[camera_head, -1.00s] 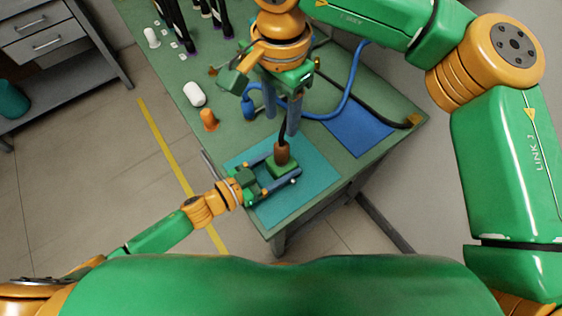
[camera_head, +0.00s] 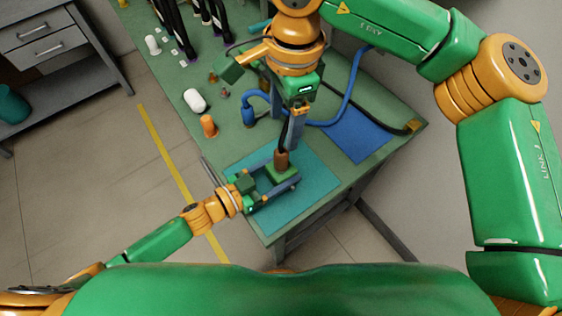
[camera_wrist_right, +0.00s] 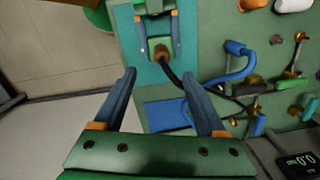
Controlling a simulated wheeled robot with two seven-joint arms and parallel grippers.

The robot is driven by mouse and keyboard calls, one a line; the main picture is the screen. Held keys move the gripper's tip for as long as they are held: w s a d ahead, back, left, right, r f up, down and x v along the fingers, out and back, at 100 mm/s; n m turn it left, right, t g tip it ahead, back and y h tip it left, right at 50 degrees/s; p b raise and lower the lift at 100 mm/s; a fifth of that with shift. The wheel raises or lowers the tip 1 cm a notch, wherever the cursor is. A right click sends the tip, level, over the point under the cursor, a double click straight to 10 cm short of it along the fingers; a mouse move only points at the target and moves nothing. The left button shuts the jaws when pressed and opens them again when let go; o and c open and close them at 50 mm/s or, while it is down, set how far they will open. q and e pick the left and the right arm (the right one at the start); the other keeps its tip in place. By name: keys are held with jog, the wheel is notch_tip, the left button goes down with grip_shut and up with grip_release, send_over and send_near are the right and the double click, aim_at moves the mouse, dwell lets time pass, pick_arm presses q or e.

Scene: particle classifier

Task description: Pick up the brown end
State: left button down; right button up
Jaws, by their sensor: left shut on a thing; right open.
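The brown end (camera_head: 281,158) stands upright at a small green block (camera_head: 285,174) over the teal mat (camera_head: 310,190). A black cable runs from it. My left gripper (camera_head: 273,178) is shut, with its fingers along both sides of the green block. My right gripper (camera_head: 297,135) is open and empty, near and above the brown end. In the right wrist view its spread fingers (camera_wrist_right: 158,76) point towards the brown end (camera_wrist_right: 161,52), which shows between and beyond the tips. Whether the block rests on the mat is hard to tell.
A blue cable (camera_head: 348,95) with a blue end (camera_head: 248,110) lies behind. A blue mat (camera_head: 357,138) is at right. An orange piece (camera_head: 208,125) and a white rounded piece (camera_head: 194,101) stand at left. Several dark tools are at the back.

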aim_at(281, 151)
jog(key=f+m, duration=0.2)
jog(key=f, duration=0.1)
jog(key=f+m, duration=0.2)
jog(key=f, duration=0.2)
jog(key=f+m+y, duration=0.1)
jog(key=f+m, duration=0.1)
jog(key=f, duration=0.1)
jog(key=shift+w+a+f, duration=0.25)
jog(key=shift+f, duration=0.05)
grip_shut()
